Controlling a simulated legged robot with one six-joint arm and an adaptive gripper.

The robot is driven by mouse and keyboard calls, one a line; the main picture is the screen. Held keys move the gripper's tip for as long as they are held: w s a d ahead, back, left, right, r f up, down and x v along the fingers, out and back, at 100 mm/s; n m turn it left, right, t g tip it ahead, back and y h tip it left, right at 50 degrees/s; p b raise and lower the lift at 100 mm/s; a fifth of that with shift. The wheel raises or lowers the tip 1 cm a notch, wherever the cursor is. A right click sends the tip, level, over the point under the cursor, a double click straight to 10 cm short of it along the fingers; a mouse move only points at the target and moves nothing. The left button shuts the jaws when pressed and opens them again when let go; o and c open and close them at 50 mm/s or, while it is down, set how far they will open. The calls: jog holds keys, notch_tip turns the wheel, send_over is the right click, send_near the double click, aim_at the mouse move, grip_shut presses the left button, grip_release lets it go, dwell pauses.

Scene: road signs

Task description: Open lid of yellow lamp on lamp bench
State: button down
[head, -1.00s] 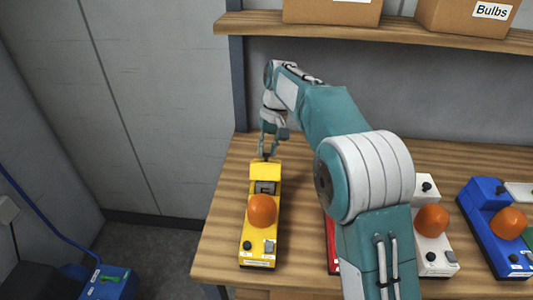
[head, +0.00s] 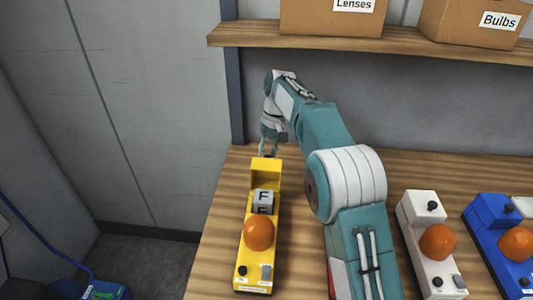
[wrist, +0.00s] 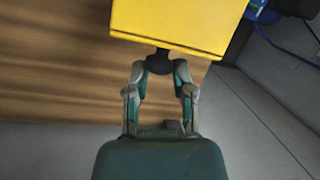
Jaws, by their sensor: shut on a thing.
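The yellow lamp (head: 251,262) stands on the wooden bench at the left, with an orange dome (head: 259,233) on it. Its lid (head: 265,171) is raised upright at the far end, and the compartment shows grey blocks marked F (head: 263,199). My gripper (head: 268,152) is behind the lid, partly hidden by it. In the wrist view my gripper (wrist: 160,68) is shut on the dark knob (wrist: 159,62) of the yellow lid (wrist: 180,22).
A white lamp (head: 425,240) and a blue lamp (head: 497,230) stand to the right on the bench (head: 215,255). A red thing is mostly hidden behind my arm. A shelf (head: 400,38) with boxes labelled Lenses (head: 330,15) and Bulbs (head: 475,25) is above.

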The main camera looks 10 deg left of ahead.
jog(key=shift+w+f+g, duration=0.25)
jog(key=shift+w+g, duration=0.15)
jog(key=shift+a, duration=0.1)
dwell(0.3)
jog(key=shift+c, duration=2.3)
grip_release()
